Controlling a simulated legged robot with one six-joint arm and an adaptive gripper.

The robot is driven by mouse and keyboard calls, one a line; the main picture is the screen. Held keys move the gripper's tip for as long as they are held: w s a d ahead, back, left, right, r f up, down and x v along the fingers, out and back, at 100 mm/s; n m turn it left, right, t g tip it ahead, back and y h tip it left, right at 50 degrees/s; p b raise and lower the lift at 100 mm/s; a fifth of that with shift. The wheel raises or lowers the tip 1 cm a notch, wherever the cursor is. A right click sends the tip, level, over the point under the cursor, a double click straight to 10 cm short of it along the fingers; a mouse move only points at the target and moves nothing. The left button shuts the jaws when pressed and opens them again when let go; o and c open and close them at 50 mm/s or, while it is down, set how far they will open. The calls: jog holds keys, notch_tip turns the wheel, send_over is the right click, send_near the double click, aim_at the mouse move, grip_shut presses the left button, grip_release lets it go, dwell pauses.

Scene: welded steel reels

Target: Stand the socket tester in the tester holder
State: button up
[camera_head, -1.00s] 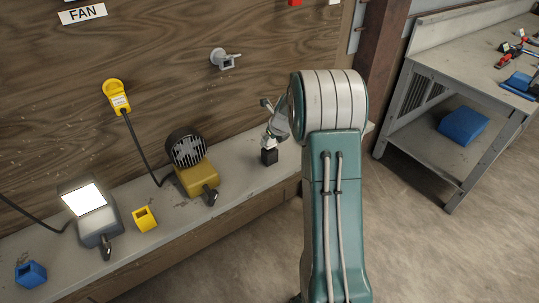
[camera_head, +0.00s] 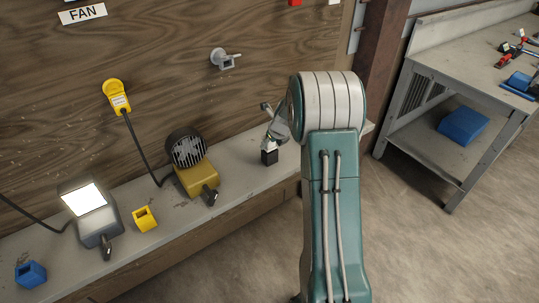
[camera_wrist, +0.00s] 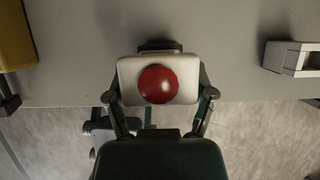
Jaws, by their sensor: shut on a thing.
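The socket tester (camera_wrist: 130,74), a pale box with a red dome on top, is between my gripper's two fingers (camera_wrist: 160,92) in the wrist view. My gripper is shut on its sides. In the head view my gripper (camera_head: 272,138) is partly hidden by my arm, just above a small black block on the shelf. That block looks like the tester holder (camera_head: 269,158). A dark edge shows behind the tester in the wrist view (camera_wrist: 160,45). The tester hides most of what is below it, so I cannot tell how far it is seated.
A yellow fan (camera_head: 194,178) stands left of the holder, then an empty-looking yellow block (camera_head: 144,218), a lit lamp (camera_head: 91,216) and a blue block (camera_head: 30,274). A pale grey open box (camera_wrist: 296,58) is right in the wrist view. The shelf's front edge is close.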

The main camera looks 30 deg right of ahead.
jog(key=shift+f, duration=0.15)
jog(key=o, duration=1.3)
jog(key=shift+c, duration=0.2)
jog(key=shift+r, duration=4.55)
